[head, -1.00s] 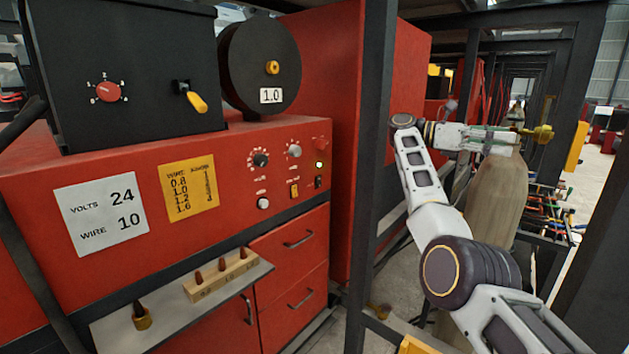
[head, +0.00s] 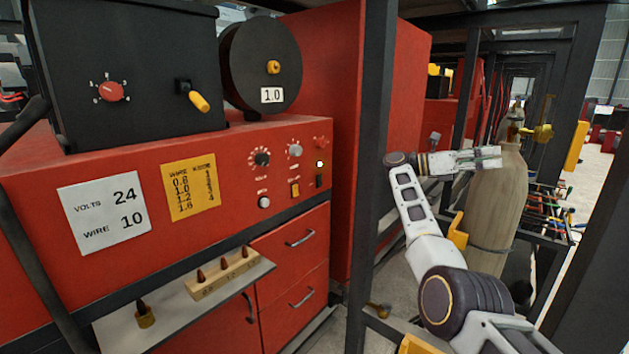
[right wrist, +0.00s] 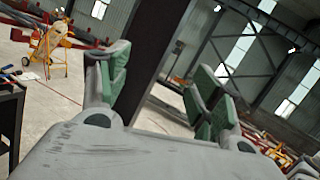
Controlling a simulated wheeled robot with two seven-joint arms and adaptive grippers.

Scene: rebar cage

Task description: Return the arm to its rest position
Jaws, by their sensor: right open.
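My right arm (head: 425,240) comes in from the lower right of the head view and bends at the elbow. My right gripper (head: 497,157) is at its far end, pointing right, in front of the upper part of a tan gas cylinder (head: 497,200). In the right wrist view, the right gripper (right wrist: 160,85) shows its green-padded fingers spread apart, with nothing between them. My left gripper is in neither view.
A red welding machine (head: 225,150) with knobs and labels fills the left. Its shelf (head: 120,325) holds a wooden tip block (head: 223,275). A dark upright post (head: 372,150) stands between the machine and my arm. A rack of tools (head: 545,210) is behind the cylinder.

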